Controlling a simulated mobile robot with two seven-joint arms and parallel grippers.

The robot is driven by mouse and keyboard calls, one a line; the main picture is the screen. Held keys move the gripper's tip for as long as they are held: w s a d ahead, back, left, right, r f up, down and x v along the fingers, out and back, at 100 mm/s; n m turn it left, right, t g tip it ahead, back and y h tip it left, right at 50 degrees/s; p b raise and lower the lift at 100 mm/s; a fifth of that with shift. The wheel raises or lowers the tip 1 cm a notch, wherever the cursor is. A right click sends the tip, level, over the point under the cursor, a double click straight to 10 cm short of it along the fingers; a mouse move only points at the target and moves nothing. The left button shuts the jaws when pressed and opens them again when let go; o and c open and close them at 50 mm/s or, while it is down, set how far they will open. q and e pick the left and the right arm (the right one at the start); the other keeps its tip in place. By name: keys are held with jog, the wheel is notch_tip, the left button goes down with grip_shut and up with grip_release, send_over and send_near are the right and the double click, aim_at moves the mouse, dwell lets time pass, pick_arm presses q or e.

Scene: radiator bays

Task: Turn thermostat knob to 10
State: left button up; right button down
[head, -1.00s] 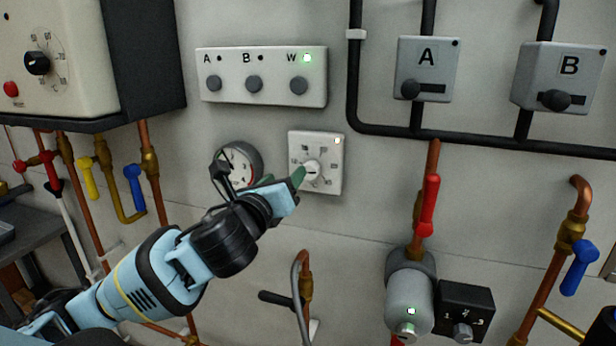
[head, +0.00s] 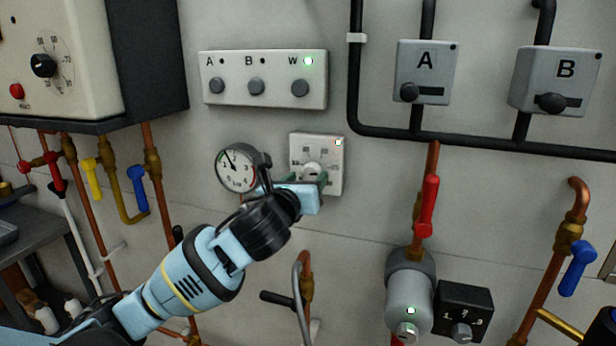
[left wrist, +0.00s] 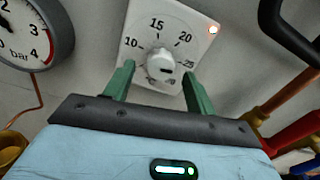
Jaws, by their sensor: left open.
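The white square thermostat (head: 331,186) is on the wall in the middle of the head view. Its round white knob (left wrist: 161,60) shows in the left wrist view, ringed by numbers, with 10 at left, 15 and 20 above and 25 at right. The lower numbers are partly hidden. A dark mark on the knob lies on its right side; its exact reading is unclear. My left gripper (head: 308,182) is in front of the thermostat's lower half. Its green fingers are spread, one on each side of the knob, apart from it.
A round pressure gauge (head: 238,168) is just left of the thermostat. A button panel (head: 263,92) is above. A red-handled valve (head: 429,205) and black pipes are to the right.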

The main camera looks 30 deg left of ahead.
pick_arm(q)
jog(key=shift+x, duration=1)
jog(key=shift+c, duration=0.4)
jog(key=c, duration=0.9)
